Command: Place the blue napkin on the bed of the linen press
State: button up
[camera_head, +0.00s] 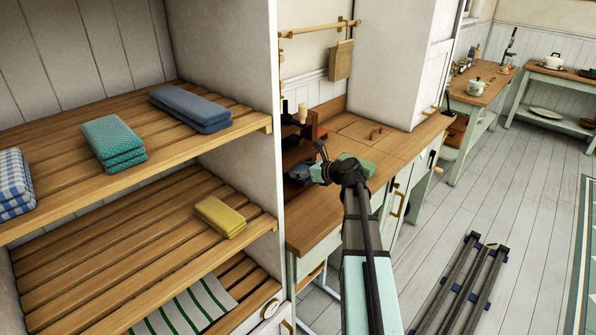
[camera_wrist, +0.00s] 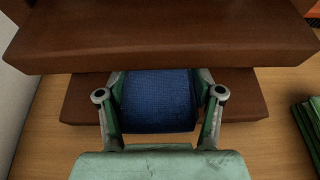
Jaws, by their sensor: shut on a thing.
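The blue napkin (camera_wrist: 157,100) is held between the two fingers of my gripper (camera_wrist: 160,90) in the wrist view. It lies over the brown bed (camera_wrist: 82,100) of the linen press, and its far end is hidden beneath the press's thick upper board (camera_wrist: 160,45). I cannot tell whether the napkin touches the bed. In the head view the napkin (camera_head: 298,173) shows as a small blue patch beside my gripper (camera_head: 310,173), at the brown press (camera_head: 312,131) on the counter; my arm hides part of this area.
A green folded cloth (camera_head: 358,165) lies on the wooden counter (camera_head: 318,224), right of my gripper; green cloth (camera_wrist: 308,125) also shows in the wrist view. At left, slatted shelves hold a blue-grey stack (camera_head: 190,108), a teal stack (camera_head: 113,140) and a yellow cloth (camera_head: 220,215).

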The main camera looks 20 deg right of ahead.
jog(key=shift+x, duration=1.1)
jog(key=shift+f+p, duration=0.3)
jog(key=shift+s+f, duration=0.1)
jog(key=o, duration=1.2)
jog(key=b+v, duration=0.1)
jog(key=v, duration=1.1)
jog(key=shift+b, duration=0.4)
